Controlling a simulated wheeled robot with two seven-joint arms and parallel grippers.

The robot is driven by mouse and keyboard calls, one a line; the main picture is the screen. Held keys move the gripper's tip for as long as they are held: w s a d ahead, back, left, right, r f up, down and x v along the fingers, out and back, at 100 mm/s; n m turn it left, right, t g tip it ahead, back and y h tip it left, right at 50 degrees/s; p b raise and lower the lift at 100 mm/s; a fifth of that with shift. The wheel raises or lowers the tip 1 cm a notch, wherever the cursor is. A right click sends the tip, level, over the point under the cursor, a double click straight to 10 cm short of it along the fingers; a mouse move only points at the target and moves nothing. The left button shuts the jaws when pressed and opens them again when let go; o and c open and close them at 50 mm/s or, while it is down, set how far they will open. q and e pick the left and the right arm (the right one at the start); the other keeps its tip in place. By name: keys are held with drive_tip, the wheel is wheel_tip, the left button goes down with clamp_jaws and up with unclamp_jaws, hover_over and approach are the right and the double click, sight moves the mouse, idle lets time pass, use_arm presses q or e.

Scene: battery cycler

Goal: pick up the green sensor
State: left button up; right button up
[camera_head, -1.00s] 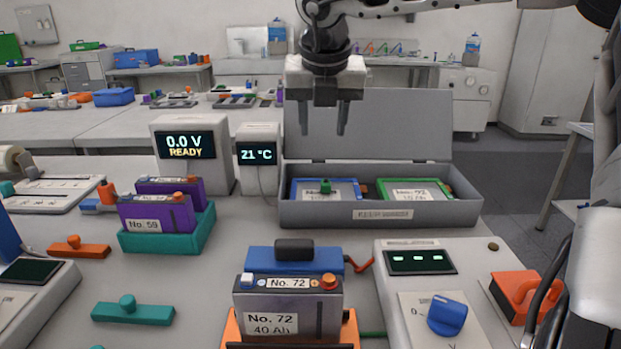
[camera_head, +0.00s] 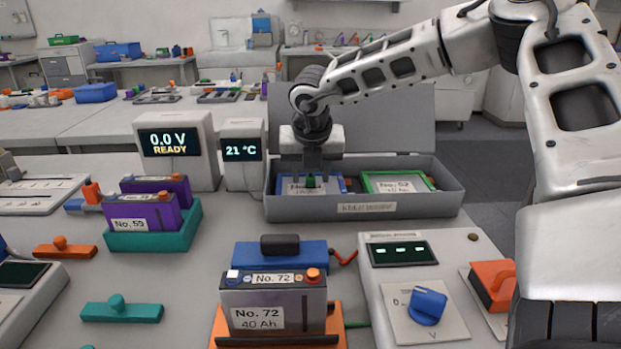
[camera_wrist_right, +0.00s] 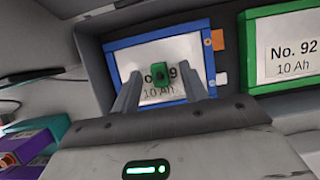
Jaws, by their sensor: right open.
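The green sensor (camera_head: 310,181) is a small green block on the blue-framed card in the open grey case. It also shows in the right wrist view (camera_wrist_right: 161,78), in front of the card's printed number. My right gripper (camera_head: 311,184) is open and reaches down into the left part of the case. In the right wrist view its two fingers (camera_wrist_right: 160,90) stand on either side of the sensor, with gaps visible between. I cannot tell how deep the fingertips are. My left gripper is not in view.
The grey case (camera_head: 367,209) has its lid up behind and walls around the sensor. A green-framed card (camera_head: 396,182) lies in its right part. A temperature display (camera_head: 241,150) stands just left. A No. 72 battery (camera_head: 272,302) and a knob panel (camera_head: 423,306) stand in front.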

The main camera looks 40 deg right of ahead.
clamp_jaws()
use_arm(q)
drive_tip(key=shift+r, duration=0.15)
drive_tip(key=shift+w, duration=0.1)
use_arm(e)
drive_tip(key=shift+r, duration=0.1)
drive_tip(key=shift+w+r, duration=0.1)
drive_tip(key=shift+r, duration=0.45)
use_arm(q)
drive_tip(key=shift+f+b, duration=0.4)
drive_tip(key=shift+b, duration=0.9)
use_arm(e)
drive_tip(key=s+a+r, duration=0.8)
drive_tip(key=a+r, duration=0.3)
drive_tip(key=shift+a+r, duration=0.25)
drive_tip(key=shift+r, duration=0.1)
